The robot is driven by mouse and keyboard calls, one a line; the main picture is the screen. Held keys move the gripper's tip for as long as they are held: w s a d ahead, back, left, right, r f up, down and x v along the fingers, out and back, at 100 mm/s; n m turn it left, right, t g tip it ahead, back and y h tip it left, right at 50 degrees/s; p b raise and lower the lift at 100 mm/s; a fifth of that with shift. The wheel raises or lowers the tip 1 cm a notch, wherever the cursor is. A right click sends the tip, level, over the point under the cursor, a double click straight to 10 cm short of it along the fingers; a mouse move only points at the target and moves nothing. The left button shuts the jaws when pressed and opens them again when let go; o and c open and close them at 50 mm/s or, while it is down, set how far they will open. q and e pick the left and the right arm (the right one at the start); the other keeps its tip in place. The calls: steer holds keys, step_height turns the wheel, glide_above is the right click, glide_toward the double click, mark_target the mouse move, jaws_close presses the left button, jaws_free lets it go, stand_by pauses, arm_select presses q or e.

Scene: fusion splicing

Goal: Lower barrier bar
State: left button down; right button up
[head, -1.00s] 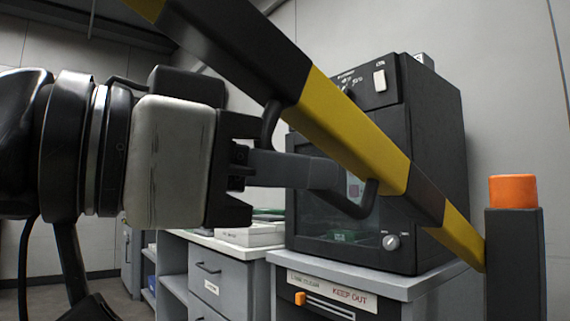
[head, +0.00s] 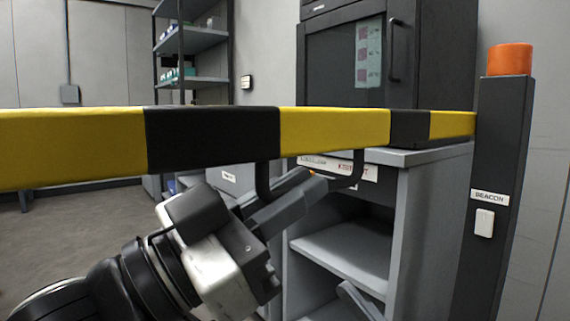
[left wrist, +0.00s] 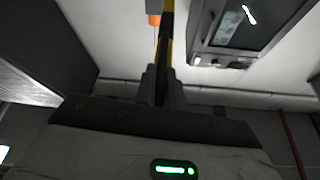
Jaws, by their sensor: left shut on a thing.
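The barrier bar (head: 335,128), striped yellow and black, spans the head view nearly level. Its right end meets the dark beacon post (head: 497,180), which has an orange cap (head: 510,59). A black U-shaped handle (head: 350,182) hangs under the bar. My left gripper (head: 305,190) is below the bar, shut on the handle; the fingers hide part of it. In the left wrist view the bar (left wrist: 165,48) runs away from my gripper (left wrist: 162,88), with the orange cap near the top. My right gripper is not in view.
Behind the bar stands a dark cabinet machine (head: 345,60) on a grey open-shelved bench (head: 415,220). A shelf rack (head: 190,42) stands at the back left. Grey floor (head: 70,225) lies open at the left.

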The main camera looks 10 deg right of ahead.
arm_select(q)
steer(key=shift+d+f, duration=0.15)
steer(key=shift+f, duration=0.35)
steer(key=c, duration=1.5)
jaws_free()
steer(key=shift+r, duration=0.1)
